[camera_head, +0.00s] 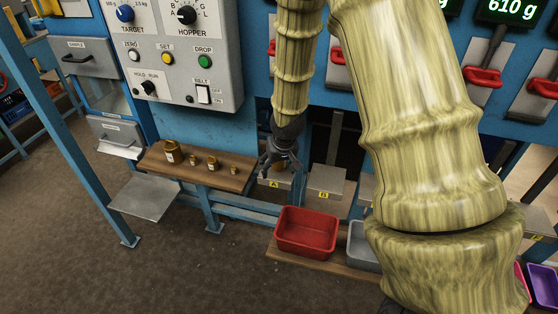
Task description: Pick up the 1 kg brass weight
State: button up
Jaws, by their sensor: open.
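Several brass weights stand upright in a row on a wooden shelf below the control panel. The largest brass weight (172,152), with a pale label, is at the left end. Smaller brass weights (212,163) stand to its right, the smallest (233,170) near the right end. The markings are too small to read, so I cannot tell which is 1 kg. My gripper (279,166) is open, its dark fingers pointing down. It is right of the shelf, in front of the grey block marked A (275,183), and apart from the weights. Something yellowish behind the fingers is partly hidden.
The wooden shelf (225,178) is fixed to a blue frame. A sloping metal plate (146,197) is at its left. The grey block marked B (325,188), a red bin (306,232) and a grey bin (362,247) are to the right. My arm hides much of the right side.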

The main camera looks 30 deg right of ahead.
jog(key=w+d+r, duration=0.2)
jog(key=d+r, duration=0.2)
jog(key=r, duration=0.2)
jog(key=shift+m+h, duration=0.3)
jog(key=shift+h, duration=0.1)
jog(key=shift+w+p+x, duration=0.2)
jog(key=shift+p+x, duration=0.05)
jog(key=shift+x, duration=1.1)
jog(key=shift+w+p+x, duration=0.2)
jog(key=shift+p+x, duration=0.05)
jog(key=shift+x, duration=1.1)
jog(key=shift+w+a+f+p, duration=0.2)
jog(key=shift+f+p, duration=0.2)
jog(key=shift+f, duration=0.2)
jog(key=shift+w+a+f+p, duration=0.1)
jog(key=shift+w+f+p, duration=0.1)
jog(key=shift+f+p, duration=0.3)
jog(key=shift+x, duration=1.35)
jog(key=shift+c, duration=0.3)
jog(key=shift+w, duration=0.1)
grip_shut()
